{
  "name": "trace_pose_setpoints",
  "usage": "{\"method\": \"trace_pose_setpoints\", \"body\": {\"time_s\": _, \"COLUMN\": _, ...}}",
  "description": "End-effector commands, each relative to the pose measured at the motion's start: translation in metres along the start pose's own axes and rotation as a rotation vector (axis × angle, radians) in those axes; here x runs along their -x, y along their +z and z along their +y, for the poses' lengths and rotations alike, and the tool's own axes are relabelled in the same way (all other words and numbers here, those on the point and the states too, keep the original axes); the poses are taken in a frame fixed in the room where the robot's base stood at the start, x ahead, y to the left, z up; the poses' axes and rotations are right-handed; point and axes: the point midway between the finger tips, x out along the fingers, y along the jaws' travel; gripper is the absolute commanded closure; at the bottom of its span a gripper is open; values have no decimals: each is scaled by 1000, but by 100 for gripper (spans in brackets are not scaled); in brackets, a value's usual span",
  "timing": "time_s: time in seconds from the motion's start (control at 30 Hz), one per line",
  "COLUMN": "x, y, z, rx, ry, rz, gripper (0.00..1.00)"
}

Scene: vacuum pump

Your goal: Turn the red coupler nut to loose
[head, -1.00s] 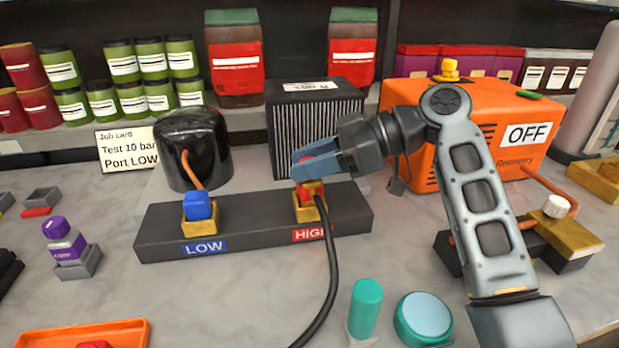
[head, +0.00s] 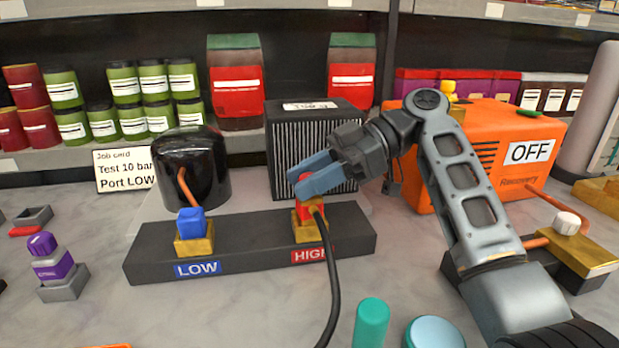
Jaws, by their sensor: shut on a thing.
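The red coupler nut (head: 308,211) sits on the brass port above the HIGH label (head: 313,255), at the right end of the dark manifold block (head: 255,240). A black hose (head: 335,285) runs from it toward the front. My gripper (head: 300,188) reaches in from the right with its blue-grey fingers at the top of the red nut. It is shut on the red nut, whose upper part is partly hidden between the fingers. A blue cap (head: 191,222) sits on the brass port above the LOW label (head: 198,268).
A job card (head: 124,170) reads "Test 10 bar, Port LOW". An orange recovery unit (head: 530,182) marked OFF stands at right. A black ribbed box (head: 312,130) stands behind the manifold. A teal cylinder (head: 371,322) and round teal-rimmed container (head: 434,333) are in front.

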Motion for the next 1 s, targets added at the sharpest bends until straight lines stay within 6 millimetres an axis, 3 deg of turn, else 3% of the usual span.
{"method": "trace_pose_setpoints", "body": {"time_s": 0.1, "x": -1, "y": 2, "z": 0, "rx": -3, "ry": -2, "rz": -2, "gripper": 94}}
{"method": "trace_pose_setpoints", "body": {"time_s": 0.13, "x": -1, "y": 2, "z": 0, "rx": -3, "ry": -2, "rz": -2, "gripper": 61}}
{"method": "trace_pose_setpoints", "body": {"time_s": 0.33, "x": -1, "y": 1, "z": 0, "rx": -2, "ry": -1, "rz": -1, "gripper": 42}}
{"method": "trace_pose_setpoints", "body": {"time_s": 0.67, "x": 6, "y": 1, "z": 0, "rx": -2, "ry": 2, "rz": 0, "gripper": 42}}
{"method": "trace_pose_setpoints", "body": {"time_s": 1.0, "x": 58, "y": 1, "z": 0, "rx": -2, "ry": 2, "rz": 0, "gripper": 42}}
